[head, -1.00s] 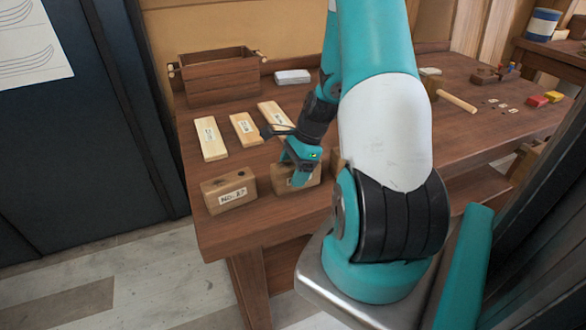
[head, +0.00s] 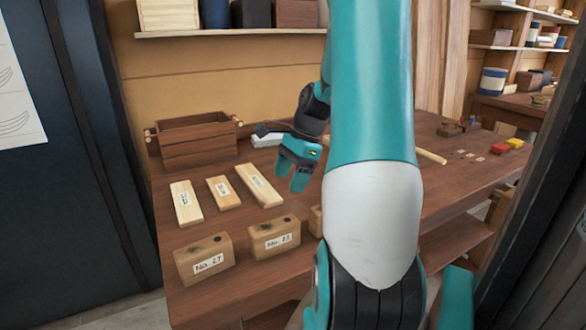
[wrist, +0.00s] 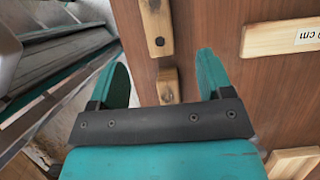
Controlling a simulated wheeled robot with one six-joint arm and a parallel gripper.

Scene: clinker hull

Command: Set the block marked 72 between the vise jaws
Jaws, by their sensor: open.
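Wooden blocks with dark holes stand along the bench's front edge. The left one (head: 204,260) reads "No. 27"; the middle one (head: 274,236) seems to read "No. 13". A third block (head: 315,220) is mostly hidden behind my arm, its label unseen. I read no 72 on any block. My gripper (head: 291,172) is open and empty, raised above the bench. In the wrist view, a small wooden block (wrist: 168,86) shows below, between the open fingers, with another block (wrist: 157,28) beyond it. I cannot make out the vise for certain.
Three labelled pale planks (head: 222,192) lie behind the blocks. A wooden crate (head: 195,143) stands at the back left, with a white item (head: 266,140) beside it. Right of my arm are a wooden-handled tool (head: 430,156) and red and yellow pieces (head: 507,146).

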